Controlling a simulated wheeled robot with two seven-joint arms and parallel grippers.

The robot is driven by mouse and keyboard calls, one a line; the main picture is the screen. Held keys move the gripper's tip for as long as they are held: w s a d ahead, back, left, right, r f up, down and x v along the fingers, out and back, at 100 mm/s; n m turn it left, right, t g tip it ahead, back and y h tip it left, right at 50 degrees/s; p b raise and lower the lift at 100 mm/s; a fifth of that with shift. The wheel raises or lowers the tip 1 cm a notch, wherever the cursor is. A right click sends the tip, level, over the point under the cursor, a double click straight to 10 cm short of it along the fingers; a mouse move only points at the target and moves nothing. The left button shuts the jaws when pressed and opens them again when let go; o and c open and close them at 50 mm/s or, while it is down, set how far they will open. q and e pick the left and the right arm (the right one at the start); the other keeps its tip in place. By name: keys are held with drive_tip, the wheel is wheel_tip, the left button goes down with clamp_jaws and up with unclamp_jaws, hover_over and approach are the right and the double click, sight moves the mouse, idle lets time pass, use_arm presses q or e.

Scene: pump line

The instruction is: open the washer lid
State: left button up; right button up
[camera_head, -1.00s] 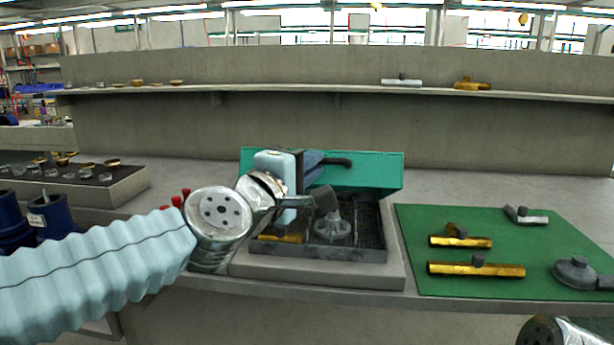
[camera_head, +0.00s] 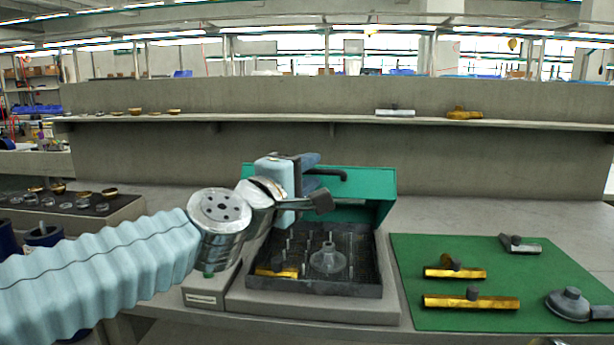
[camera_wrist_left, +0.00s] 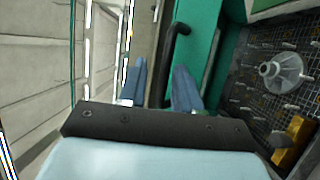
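The washer (camera_head: 315,288) is an open dark tray with upright pins. Its green lid (camera_head: 379,185) stands raised at the back of the tray, seen from its inner side at the right. A black bar handle (camera_head: 335,173) is on the lid. My left gripper (camera_head: 312,170) is at this handle. In the left wrist view, the two blue fingers (camera_wrist_left: 160,85) are apart, with the black handle (camera_wrist_left: 180,32) showing between and beyond them; contact cannot be told. The lid (camera_wrist_left: 202,30) also shows there. A grey flanged part (camera_head: 328,262) and a brass part (camera_head: 277,271) lie in the washer. My right gripper is out of view.
A green mat (camera_head: 500,260) at the right holds brass and grey fittings. A dark tray (camera_head: 125,208) with small round parts is at the left. A long shelf (camera_head: 270,119) runs behind. The bench between lid and back wall looks clear.

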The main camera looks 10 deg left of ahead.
use_arm(q)
drive_tip(key=shift+w+f, duration=0.1)
drive_tip(key=shift+f, duration=0.05)
drive_tip(key=shift+s+a+f, duration=0.1)
drive_tip(key=shift+s+a, duration=0.1)
drive_tip(key=shift+s, duration=0.25)
drive_tip(key=v, duration=0.6)
drive_tip(key=b+v, duration=0.1)
drive_tip(key=v, duration=0.6)
drive_tip(key=shift+d+r, duration=0.1)
drive_tip(key=shift+r, duration=0.1)
drive_tip(key=shift+c, duration=0.4)
